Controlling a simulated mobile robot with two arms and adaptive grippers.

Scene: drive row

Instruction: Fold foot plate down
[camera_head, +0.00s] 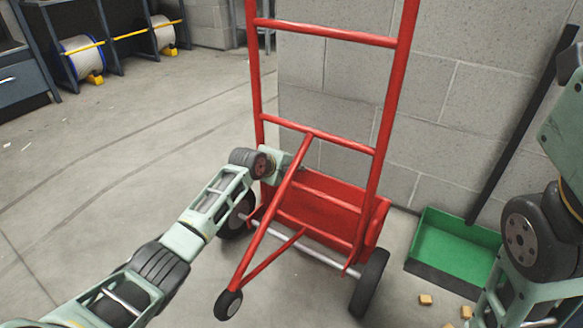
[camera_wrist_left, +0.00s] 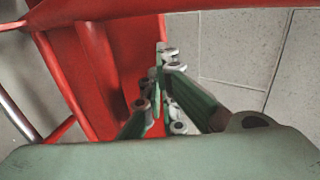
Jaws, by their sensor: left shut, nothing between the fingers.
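A red hand truck (camera_head: 385,110) stands upright near the block wall. Its foot plate (camera_head: 322,205) is a red panel low behind the frame tubes, and it appears folded up against the frame. In the left wrist view the red panel (camera_wrist_left: 135,55) rises beside the fingers. My left gripper (camera_head: 290,163) reaches in from the left at the lower crossbar, partly hidden by the frame. In the left wrist view its fingers (camera_wrist_left: 162,75) are shut and empty, close to the panel's edge; I cannot tell if they touch it. My right gripper is out of view.
A green dustpan (camera_head: 455,245) with a black handle leans at the wall on the right, with small wooden blocks (camera_head: 425,299) before it. The truck's wheels (camera_head: 369,283) and caster (camera_head: 228,304) stand on the floor. Cable reels (camera_head: 82,57) stand back left.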

